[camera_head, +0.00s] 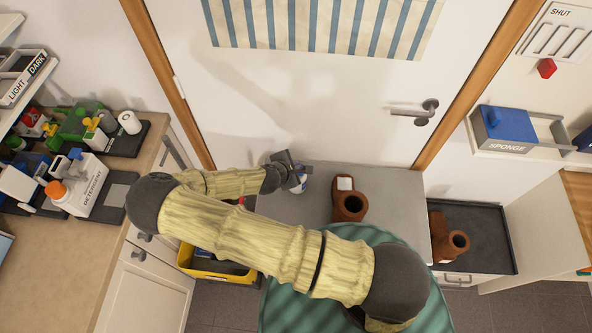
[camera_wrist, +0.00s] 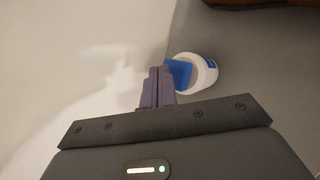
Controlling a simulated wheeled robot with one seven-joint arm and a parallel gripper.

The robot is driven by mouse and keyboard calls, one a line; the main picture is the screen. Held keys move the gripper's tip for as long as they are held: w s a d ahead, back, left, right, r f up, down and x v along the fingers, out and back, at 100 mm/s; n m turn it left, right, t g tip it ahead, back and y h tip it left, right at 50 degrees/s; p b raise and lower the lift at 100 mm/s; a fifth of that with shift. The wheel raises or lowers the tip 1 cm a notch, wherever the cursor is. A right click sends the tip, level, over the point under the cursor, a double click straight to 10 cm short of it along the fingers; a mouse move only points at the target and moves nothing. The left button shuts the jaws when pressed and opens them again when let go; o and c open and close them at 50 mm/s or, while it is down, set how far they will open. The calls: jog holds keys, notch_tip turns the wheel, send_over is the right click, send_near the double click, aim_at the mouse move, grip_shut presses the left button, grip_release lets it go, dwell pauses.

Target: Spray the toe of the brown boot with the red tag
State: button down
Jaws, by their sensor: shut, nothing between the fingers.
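One brown boot (camera_head: 350,207) stands on the grey bench top, with a white patch at its far end. A second brown boot (camera_head: 452,244) stands on the black tray to the right. I cannot make out a red tag on either. A white bottle with a blue top (camera_head: 303,184) is on the bench left of the first boot; it also shows in the wrist view (camera_wrist: 209,72). My gripper (camera_head: 292,172) is at this bottle. In the wrist view my gripper (camera_wrist: 160,72) is shut and empty, its fingertips beside the blue part. Whether they touch is unclear.
The left counter holds several bottles, including a white detergent jug (camera_head: 82,187) with an orange cap. A yellow bin (camera_head: 215,268) is below my arm. A door with a handle (camera_head: 417,111) is behind the bench. The black tray (camera_head: 492,230) has bare room right of its boot.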

jog(key=shift+s+a, duration=0.1)
jog(key=shift+s, duration=0.05)
jog(key=shift+f, duration=0.15)
jog(key=shift+f+b, duration=0.35)
jog(key=shift+b, duration=0.05)
dwell(0.7)
jog(key=shift+r, duration=0.1)
jog(key=shift+r+p, duration=0.8)
jog(key=shift+r, duration=0.1)
notch_tip(320, 180, up, 6)
jog(key=p, duration=0.4)
dwell(0.9)
